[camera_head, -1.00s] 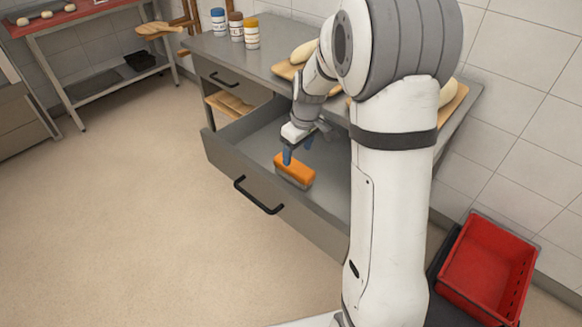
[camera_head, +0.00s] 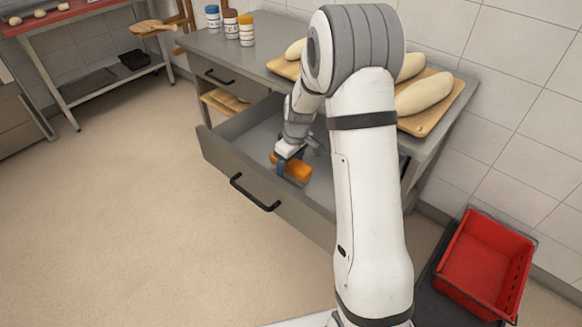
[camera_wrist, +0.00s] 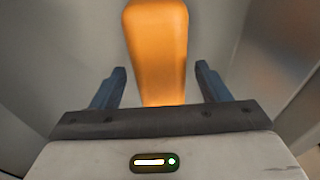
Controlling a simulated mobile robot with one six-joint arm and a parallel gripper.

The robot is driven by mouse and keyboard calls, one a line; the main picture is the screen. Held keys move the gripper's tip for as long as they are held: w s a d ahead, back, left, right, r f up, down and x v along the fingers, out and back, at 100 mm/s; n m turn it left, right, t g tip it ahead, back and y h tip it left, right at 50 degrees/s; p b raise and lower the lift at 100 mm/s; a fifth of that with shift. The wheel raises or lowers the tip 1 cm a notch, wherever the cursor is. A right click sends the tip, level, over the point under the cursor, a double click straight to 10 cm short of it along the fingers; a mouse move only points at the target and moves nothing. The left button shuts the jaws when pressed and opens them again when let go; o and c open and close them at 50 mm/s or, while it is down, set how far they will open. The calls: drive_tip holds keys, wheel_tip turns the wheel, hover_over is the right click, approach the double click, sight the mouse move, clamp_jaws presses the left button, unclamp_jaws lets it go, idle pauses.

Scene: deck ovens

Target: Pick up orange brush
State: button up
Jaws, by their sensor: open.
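The orange brush (camera_head: 298,171) lies in the open grey drawer (camera_head: 240,167) under the counter. In the wrist view the orange brush (camera_wrist: 157,45) runs up from between my fingers toward the top edge of the picture. My gripper (camera_wrist: 160,85) is open, with one blue-grey finger on each side of the brush and a gap to each. In the head view my gripper (camera_head: 290,165) is down inside the drawer at the brush and hides part of it. The lower part of the brush is hidden in the wrist view.
The drawer's front wall with a black handle (camera_head: 254,194) stands close to my gripper. On the counter (camera_head: 215,45) are several jars and dough loaves (camera_head: 424,93) on boards. A red crate (camera_head: 486,265) stands at the right. The floor at left is clear.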

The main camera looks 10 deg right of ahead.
drive_tip(key=c, duration=1.1)
drive_tip(key=shift+r, duration=0.1)
wheel_tip(320, 180, up, 10)
drive_tip(key=shift+f+p, duration=0.1)
drive_tip(key=shift+p, duration=0.3)
